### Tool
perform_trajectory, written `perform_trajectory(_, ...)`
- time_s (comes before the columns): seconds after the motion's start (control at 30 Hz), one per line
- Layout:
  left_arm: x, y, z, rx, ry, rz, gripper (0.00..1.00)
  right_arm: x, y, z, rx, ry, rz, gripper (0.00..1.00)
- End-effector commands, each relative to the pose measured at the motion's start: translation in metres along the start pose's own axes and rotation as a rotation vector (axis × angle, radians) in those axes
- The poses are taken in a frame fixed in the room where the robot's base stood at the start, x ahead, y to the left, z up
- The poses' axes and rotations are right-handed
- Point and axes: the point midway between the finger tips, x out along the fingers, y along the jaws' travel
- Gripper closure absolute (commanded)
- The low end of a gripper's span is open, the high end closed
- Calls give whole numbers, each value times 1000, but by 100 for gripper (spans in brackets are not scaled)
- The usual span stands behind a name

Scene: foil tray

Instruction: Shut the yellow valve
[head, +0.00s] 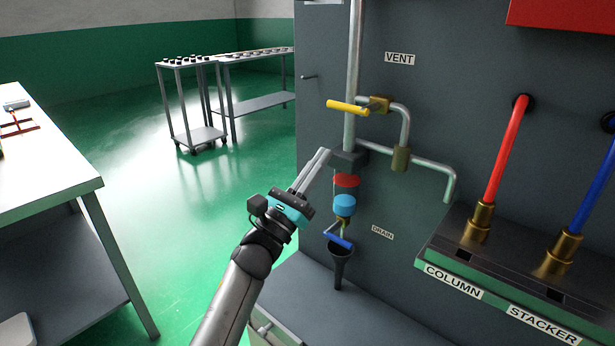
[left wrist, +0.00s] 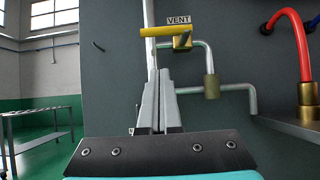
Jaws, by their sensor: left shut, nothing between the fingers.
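The yellow valve handle (head: 347,107) sticks out to the left from a brass valve body (head: 380,104) under the VENT label, roughly level. It also shows in the left wrist view (left wrist: 166,31), above my fingers. My left gripper (head: 325,154) is shut with nothing between its fingers, below and left of the handle in the head view. My right gripper is in neither view.
A grey vertical pipe (head: 353,60) runs behind the handle. Below are a blue drain handle (head: 338,240) and a black funnel (head: 341,262). Red (head: 508,150) and blue (head: 597,190) hoses stand at right. A white-topped table (head: 45,165) is at left. Open floor lies between.

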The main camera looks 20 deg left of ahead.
Motion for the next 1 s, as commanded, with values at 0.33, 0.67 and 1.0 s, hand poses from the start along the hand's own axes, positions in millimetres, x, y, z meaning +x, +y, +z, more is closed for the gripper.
perform_trajectory(0.33,50,0,17,2,-1,-1,100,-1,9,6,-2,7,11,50)
perform_trajectory(0.67,62,0,29,1,0,0,100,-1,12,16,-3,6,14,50)
perform_trajectory(1.0,62,0,28,2,0,-1,100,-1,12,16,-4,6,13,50)
